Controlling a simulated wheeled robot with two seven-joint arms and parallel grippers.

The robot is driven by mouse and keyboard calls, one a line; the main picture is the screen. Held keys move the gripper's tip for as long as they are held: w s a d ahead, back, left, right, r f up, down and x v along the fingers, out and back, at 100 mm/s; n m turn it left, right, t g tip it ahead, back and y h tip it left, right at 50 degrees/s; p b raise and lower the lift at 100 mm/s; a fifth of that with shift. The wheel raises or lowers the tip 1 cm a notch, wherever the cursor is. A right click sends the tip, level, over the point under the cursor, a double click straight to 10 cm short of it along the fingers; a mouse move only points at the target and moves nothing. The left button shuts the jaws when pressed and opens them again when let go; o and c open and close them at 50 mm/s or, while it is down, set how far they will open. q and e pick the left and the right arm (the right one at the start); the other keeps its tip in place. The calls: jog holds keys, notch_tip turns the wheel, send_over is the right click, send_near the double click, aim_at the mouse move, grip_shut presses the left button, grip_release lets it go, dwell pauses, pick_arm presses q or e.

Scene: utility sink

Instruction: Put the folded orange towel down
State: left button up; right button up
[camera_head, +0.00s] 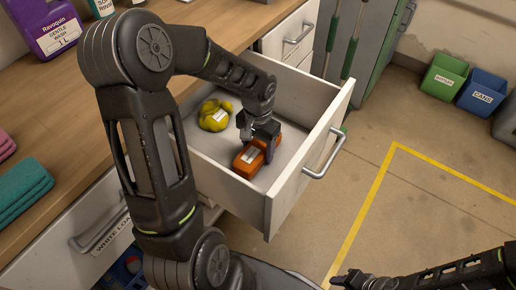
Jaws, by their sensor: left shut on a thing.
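The folded orange towel (247,161) is inside the open white drawer (291,205), near its front right corner, with a pale label on it. My left gripper (262,150) reaches down into the drawer and is shut on the towel. I cannot tell whether the towel touches the drawer floor. My right arm shows at the bottom right, over the floor, with its gripper end (352,281) near the bottom edge. Its fingers are too unclear to tell open from shut.
A yellow bundle (215,115) with a label lies deeper in the drawer. Pink (4,146) and teal (22,192) folded towels and a purple bottle (48,27) stand on the wooden counter (60,110). Green (444,76) and blue (483,92) bins stand on the floor.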

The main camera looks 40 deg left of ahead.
aim_at(258, 146)
pick_arm(q)
jog(key=shift+f, duration=0.15)
jog(key=o, duration=1.5)
jog(key=shift+c, duration=0.2)
jog(key=shift+r, duration=0.35)
notch_tip(258, 146, up, 12)
jog(key=p, duration=0.2)
jog(key=shift+f, duration=0.15)
